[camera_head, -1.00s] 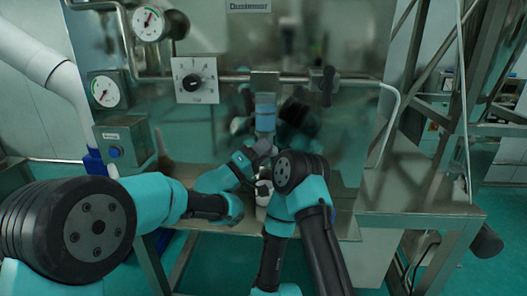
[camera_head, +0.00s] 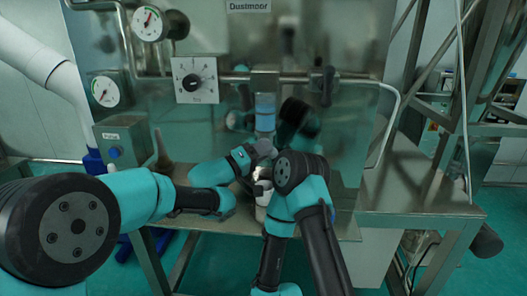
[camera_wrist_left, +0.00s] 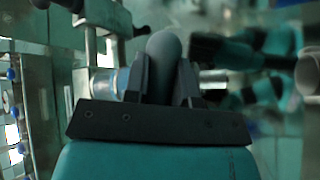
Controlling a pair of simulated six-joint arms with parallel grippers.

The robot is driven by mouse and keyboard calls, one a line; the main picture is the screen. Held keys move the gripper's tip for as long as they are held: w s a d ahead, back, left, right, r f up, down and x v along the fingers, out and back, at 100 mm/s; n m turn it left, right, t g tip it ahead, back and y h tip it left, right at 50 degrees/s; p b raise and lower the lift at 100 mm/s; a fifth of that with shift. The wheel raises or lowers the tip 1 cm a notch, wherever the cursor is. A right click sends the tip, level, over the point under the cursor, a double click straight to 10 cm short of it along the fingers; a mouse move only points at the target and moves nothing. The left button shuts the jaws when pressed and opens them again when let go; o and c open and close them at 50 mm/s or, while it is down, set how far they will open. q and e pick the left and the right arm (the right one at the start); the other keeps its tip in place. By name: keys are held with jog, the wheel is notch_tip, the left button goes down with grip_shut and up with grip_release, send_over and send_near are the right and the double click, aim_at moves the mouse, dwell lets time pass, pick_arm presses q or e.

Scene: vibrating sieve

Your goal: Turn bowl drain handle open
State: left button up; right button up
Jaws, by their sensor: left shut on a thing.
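My left gripper (camera_wrist_left: 162,85) is closed around a grey, rounded handle (camera_wrist_left: 164,48) in the left wrist view. One dark finger lies on each side of it. I take this to be the bowl drain handle. In the head view my left gripper (camera_head: 262,150) is just below the clear blue-tinted cylinder (camera_head: 265,112) at the machine's front; the handle cannot be made out clearly there. My right arm (camera_head: 300,187) reaches up close beside it from below, and its fingers are hidden or too small to tell.
The steel machine panel (camera_head: 340,150) carries a dial box (camera_head: 195,80), two gauges (camera_head: 148,24) and a black valve knob (camera_head: 323,86) on a pipe. A box with a blue button (camera_head: 122,140) stands left. The steel table (camera_head: 420,190) is clear at right.

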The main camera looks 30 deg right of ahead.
pick_arm(q)
jog(key=m+y, duration=0.2)
jog(key=shift+y, duration=0.4)
jog(key=m+y, duration=0.2)
jog(key=y, duration=0.1)
jog(key=shift+m+t+y, duration=0.45)
jog(key=shift+m+y, duration=0.25)
jog(key=shift+y, duration=0.6)
jog(key=shift+m+t+y, duration=0.45)
jog(key=shift+m+y, duration=0.25)
jog(key=shift+y, duration=0.6)
jog(key=o, duration=0.9)
